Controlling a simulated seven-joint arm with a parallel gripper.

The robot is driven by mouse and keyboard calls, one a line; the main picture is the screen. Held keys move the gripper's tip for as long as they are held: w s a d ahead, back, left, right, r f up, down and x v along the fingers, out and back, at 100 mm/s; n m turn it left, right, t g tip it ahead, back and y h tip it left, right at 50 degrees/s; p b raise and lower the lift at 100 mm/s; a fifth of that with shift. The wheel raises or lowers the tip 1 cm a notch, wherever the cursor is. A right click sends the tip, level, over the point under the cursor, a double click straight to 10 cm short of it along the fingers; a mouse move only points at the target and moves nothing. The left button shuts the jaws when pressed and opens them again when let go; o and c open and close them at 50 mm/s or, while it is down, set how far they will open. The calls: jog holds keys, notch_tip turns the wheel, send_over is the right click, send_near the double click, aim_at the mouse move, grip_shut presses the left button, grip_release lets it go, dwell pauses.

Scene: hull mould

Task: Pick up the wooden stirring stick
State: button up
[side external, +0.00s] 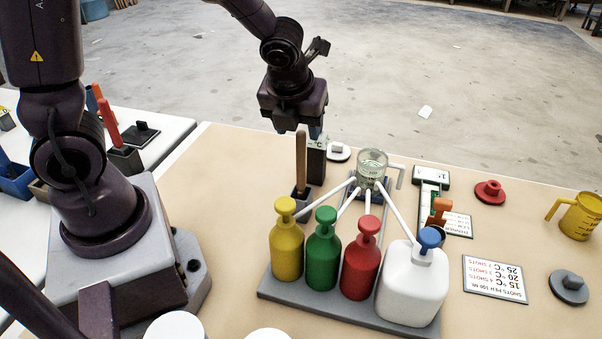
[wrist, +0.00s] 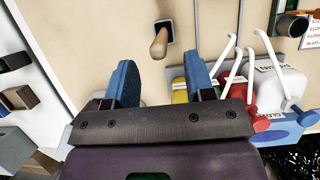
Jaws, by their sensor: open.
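The wooden stirring stick (side external: 301,158) stands upright in a small dark holder (side external: 303,200), left of the pump bottles. In the wrist view the stick (wrist: 160,42) shows nearly end-on, its rounded top towards me, with the holder (wrist: 165,27) beyond it. My gripper (side external: 297,128) points down just above the stick's top in the side view. In the wrist view my gripper (wrist: 158,66) has its two blue fingers wide apart, with nothing between them. The stick lies just past the fingertips, roughly centred in the gap. Any contact is not visible.
A dark box marked °C (side external: 317,160) stands close behind the stick. Yellow (side external: 287,245), green (side external: 323,255), red (side external: 361,265) and white (side external: 408,285) pump bottles stand to the right, their long spouts reaching to a glass beaker (side external: 371,166). A yellow jug (side external: 581,217) stands far right.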

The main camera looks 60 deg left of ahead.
aim_at(299, 135)
jog(key=shift+x, duration=2.7)
jog(key=shift+s, duration=0.15)
grip_shut()
